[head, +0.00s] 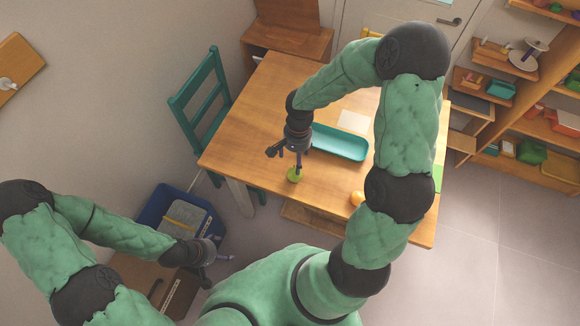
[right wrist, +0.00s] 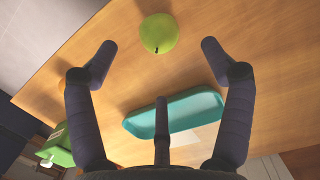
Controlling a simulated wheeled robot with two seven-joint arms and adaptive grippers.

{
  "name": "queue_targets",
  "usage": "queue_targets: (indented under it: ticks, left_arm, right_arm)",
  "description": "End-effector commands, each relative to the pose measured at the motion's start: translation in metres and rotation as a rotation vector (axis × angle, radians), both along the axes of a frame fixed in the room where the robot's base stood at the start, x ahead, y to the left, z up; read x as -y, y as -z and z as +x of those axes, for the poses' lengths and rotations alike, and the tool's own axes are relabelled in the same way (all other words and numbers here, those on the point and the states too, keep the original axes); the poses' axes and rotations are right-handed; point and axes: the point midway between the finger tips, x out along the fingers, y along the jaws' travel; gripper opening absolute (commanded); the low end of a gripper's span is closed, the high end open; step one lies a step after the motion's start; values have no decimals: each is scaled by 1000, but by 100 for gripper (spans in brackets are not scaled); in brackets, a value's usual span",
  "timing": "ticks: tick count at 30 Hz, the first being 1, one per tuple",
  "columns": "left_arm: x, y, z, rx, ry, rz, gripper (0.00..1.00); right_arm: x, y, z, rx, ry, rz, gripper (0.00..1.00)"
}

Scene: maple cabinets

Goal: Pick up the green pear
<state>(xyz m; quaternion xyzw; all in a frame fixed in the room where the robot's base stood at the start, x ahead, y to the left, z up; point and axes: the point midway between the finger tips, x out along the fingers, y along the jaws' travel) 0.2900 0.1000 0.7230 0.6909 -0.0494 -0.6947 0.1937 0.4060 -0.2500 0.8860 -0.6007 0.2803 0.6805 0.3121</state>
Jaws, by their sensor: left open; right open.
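The green pear (head: 295,175) rests on the wooden table (head: 255,100) near its front edge. In the right wrist view the pear (right wrist: 158,33) is yellow-green and round with a small dark stem, beyond and between my spread fingertips. My right gripper (head: 285,158) points down just above the pear. It also shows in the right wrist view (right wrist: 155,60), open and empty, with a gap to the pear on both sides. My left gripper (head: 210,262) is open at the lower left, away from the table, beside a blue bin.
A teal tray (head: 340,143) lies on the table right behind my right gripper. An orange fruit (head: 357,198) sits to the right of the pear. A green chair (head: 205,105) stands at the table's left. The blue bin (head: 152,212) is on the floor. Shelves (head: 540,125) stand at the right.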

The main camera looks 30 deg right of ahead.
Motion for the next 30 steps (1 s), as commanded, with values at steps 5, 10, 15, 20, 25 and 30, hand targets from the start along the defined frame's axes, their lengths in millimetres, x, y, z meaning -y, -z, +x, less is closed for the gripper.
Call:
queue_targets:
  ticks: [5,10,15,20,25,30]
  left_arm:
    - [0,7,-2,-4,1,-1,76]
    - [0,14,-1,-2,1,0,76]
    - [0,18,-1,-1,0,0,76]
    - [0,26,-1,-1,0,0,76]
    - [0,31,-1,-1,0,0,76]
    - [0,31,-1,-1,0,0,76]
  right_arm:
    - [-2,25,-3,-6,0,2,81]
    - [-4,48,-4,-3,0,2,81]
    - [-5,61,-5,-3,-2,2,81]
    - [-5,85,-3,-3,-2,3,81]
    - [-7,102,-5,-2,-1,2,81]
    - [-7,105,-5,0,-2,2,81]
